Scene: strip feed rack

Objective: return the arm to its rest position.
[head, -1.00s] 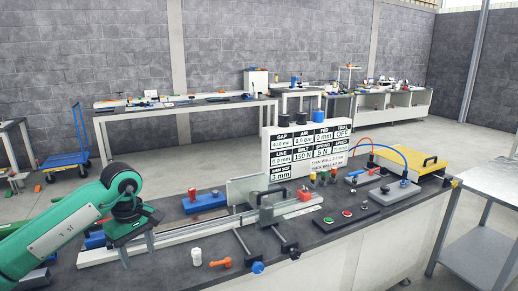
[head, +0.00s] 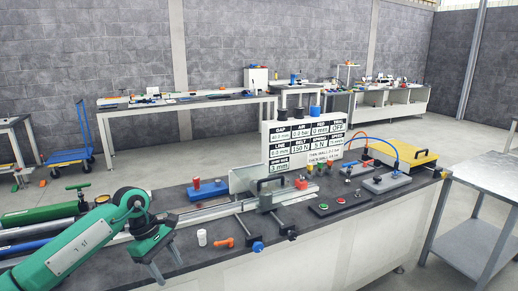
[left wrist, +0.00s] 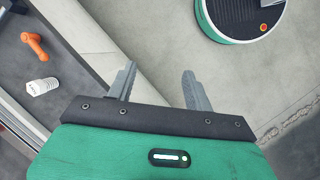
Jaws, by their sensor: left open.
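My left arm is green and comes in from the left in the head view. My left gripper (head: 169,270) is open and empty, tilted downward near the front edge of the bench (head: 225,266). In the left wrist view its two grey fingers (left wrist: 159,72) stand apart with nothing between them. The bench side and pale floor (left wrist: 150,25) lie beyond them. My right gripper is not in view.
A white ribbed cylinder (head: 202,237) and an orange handle-like piece (head: 225,242) lie on the bench, right of the gripper. Behind them run a long rail (head: 205,212) and clamp fixture. A sign board (head: 305,145) stands further back. Open floor lies before the bench.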

